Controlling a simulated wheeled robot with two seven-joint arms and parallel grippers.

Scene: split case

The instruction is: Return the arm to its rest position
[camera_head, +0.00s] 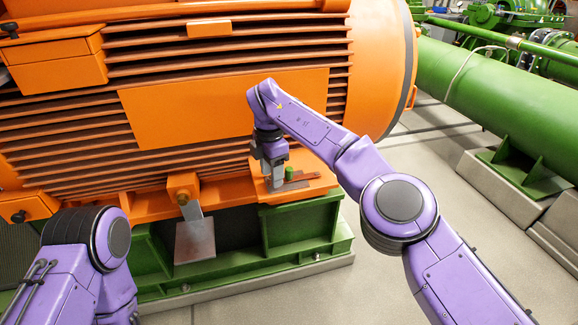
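My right arm reaches in from the lower right, and its gripper (275,180) points down at the orange mounting foot (318,183) of the large orange motor (215,110). The fingers are small and close to the foot, next to a small green knob or bolt (291,173) and a flat grey-brown plate (296,185). I cannot tell whether the fingers are open or shut, or whether they touch anything. My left arm shows at the lower left; its gripper is out of view.
The motor stands on a green base frame (300,227) over a pale plinth. A grey plate (195,241) hangs from an orange bracket (183,187). A thick green pipe (490,105) runs at the right. The grey floor (440,150) between motor and pipe is clear.

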